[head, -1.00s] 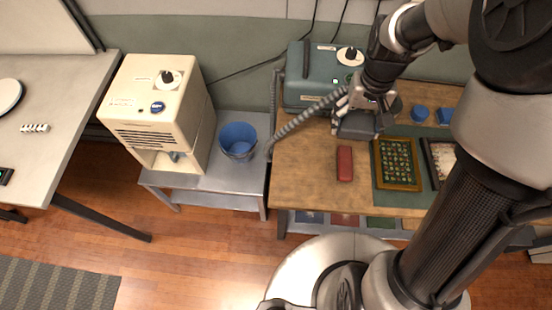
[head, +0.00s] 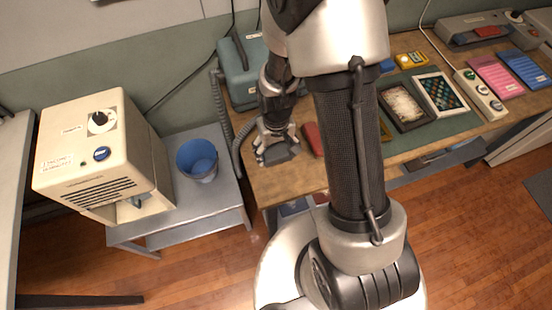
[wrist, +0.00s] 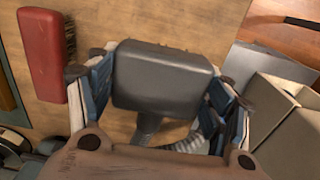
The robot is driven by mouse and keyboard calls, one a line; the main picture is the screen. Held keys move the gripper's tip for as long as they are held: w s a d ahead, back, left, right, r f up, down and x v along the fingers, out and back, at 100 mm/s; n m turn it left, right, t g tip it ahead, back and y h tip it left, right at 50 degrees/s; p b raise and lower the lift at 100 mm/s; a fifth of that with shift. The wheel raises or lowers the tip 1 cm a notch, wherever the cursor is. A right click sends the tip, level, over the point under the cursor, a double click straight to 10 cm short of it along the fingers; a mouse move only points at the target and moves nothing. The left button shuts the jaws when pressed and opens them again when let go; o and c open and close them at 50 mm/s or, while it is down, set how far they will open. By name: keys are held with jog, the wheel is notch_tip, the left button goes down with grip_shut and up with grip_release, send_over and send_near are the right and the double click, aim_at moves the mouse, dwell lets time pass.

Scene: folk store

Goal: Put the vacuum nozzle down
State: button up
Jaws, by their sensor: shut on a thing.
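My gripper (head: 277,140) is shut on the vacuum nozzle (head: 277,153), a dark grey block-shaped head. In the wrist view the nozzle (wrist: 165,78) sits between my two blue-padded fingers (wrist: 160,95). It is over the front left part of the wooden workbench (head: 262,184), left of a red brush (head: 313,138). I cannot tell whether it touches the bench top. The ribbed grey hose (head: 222,115) runs down the bench's left side from the teal vacuum unit (head: 236,80); part of it shows below the nozzle in the wrist view (wrist: 194,143).
A metal side table (head: 190,215) stands left of the bench, with a blue bucket (head: 198,162) and a cream machine (head: 100,160). The red brush (wrist: 43,50) lies near my fingers. Framed pieces (head: 405,107) lie further right. Bare wood surrounds the nozzle.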

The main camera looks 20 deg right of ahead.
jog(key=shift+f+b, duration=0.65)
jog(key=shift+f, duration=1.45)
jog(key=shift+f, duration=0.1)
jog(key=o, duration=1)
notch_tip(320, 180, up, 12)
jog(key=p, duration=0.4)
notch_tip(320, 180, up, 6)
jog(key=r, duration=0.1)
notch_tip(320, 180, up, 13)
jog(key=t, duration=0.3)
send_over(276, 149)
jog(key=s, duration=0.7)
jog(key=shift+t, duration=0.8)
jog(key=s+r, duration=0.1)
jog(key=s, duration=0.1)
jog(key=s+r, duration=0.2)
jog(key=s, duration=0.1)
jog(key=s+r, duration=0.2)
jog(key=s, duration=0.1)
jog(key=shift+s+r, duration=0.1)
jog(key=shift+r, duration=0.1)
